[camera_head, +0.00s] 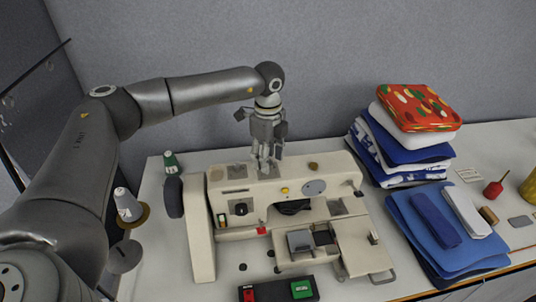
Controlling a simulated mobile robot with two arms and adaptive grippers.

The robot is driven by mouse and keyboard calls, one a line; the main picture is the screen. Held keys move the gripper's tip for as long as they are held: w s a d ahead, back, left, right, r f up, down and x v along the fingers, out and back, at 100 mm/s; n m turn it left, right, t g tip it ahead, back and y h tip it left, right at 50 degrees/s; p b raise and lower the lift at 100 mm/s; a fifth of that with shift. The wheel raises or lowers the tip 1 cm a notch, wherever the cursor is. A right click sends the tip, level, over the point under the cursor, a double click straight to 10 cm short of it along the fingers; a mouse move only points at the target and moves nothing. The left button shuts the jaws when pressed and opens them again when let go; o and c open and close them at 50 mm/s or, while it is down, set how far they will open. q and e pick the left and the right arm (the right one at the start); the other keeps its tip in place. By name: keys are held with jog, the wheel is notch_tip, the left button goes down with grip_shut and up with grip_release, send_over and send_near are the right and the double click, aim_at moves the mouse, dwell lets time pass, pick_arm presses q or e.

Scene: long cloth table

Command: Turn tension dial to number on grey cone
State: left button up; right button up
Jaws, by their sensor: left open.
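A cream sewing machine (230,230) stands on the table. Its front has a round grey disc (314,187), a small yellow knob (284,190) and a black dial (240,209); which is the tension dial I cannot tell. A pale grey cone (128,206) stands left of the machine, with dark marks too small to read. My left gripper (265,165) points down with its open fingers at the machine's top, behind the yellow knob. Whether it touches anything there is unclear. My right gripper is not in view.
A green cone (171,163) stands behind the machine's handwheel (174,196). Folded cloth stacks (415,110) (405,222) lie at the right. A black box with red and green buttons (275,292) sits in front. A grey wall (330,50) closes the back.

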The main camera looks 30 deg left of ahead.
pick_arm(q)
jog(key=shift+s+d+f, duration=0.1)
jog(key=shift+s+f, duration=0.05)
jog(key=shift+f, duration=0.35)
grip_shut()
